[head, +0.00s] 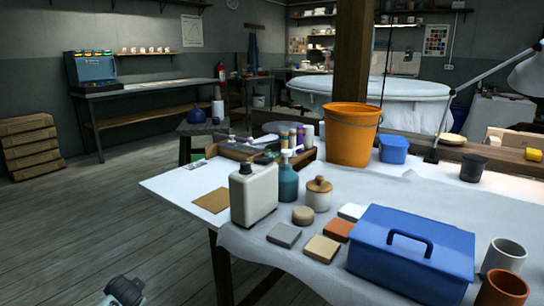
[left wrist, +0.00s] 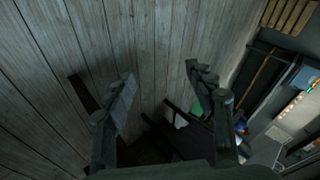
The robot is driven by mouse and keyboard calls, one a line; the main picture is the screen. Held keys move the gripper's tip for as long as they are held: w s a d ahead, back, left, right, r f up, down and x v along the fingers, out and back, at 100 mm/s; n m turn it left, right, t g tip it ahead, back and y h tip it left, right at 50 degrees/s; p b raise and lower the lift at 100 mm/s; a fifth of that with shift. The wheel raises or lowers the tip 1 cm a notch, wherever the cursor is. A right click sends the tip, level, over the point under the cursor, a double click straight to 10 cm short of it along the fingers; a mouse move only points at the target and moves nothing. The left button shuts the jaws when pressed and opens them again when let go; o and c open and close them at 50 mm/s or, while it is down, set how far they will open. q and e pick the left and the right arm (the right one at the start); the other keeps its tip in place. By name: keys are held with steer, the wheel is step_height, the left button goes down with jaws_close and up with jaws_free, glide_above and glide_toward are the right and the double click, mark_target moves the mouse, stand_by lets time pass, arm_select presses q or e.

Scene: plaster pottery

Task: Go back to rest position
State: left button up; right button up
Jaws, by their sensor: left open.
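My left gripper (left wrist: 160,76) shows in the left wrist view with its two fingers spread wide. It is open, and nothing is between the fingers. Wooden floorboards lie beyond the fingertips. A grey part of my left arm shows at the bottom left edge of the head view, over the floor and clear of the table. My right gripper is in neither view.
The white-covered table (head: 172,186) carries a white canister (head: 254,196), an orange bucket (head: 351,136), a blue toolbox (head: 410,258) and several tiles. A stool (head: 184,148) stands behind it. Wooden crates (head: 30,146) stand at the left wall. The floor (head: 90,225) left of the table is clear.

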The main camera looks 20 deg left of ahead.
arm_select(q)
steer(key=s+d+f+h, duration=0.1)
steer(key=s+d+f, duration=0.3)
steer(key=s+d, duration=0.2)
steer(key=s+d+f+g+h, duration=0.1)
steer(key=s+d+f, duration=0.3)
steer(key=d, duration=0.7)
steer(key=s+d+f+h, duration=0.3)
steer(key=s+d+f, duration=0.2)
steer(key=s+d, duration=0.3)
steer(key=shift+d+g, duration=0.4)
steer(key=shift+d, duration=0.2)
steer(key=shift+s, duration=0.1)
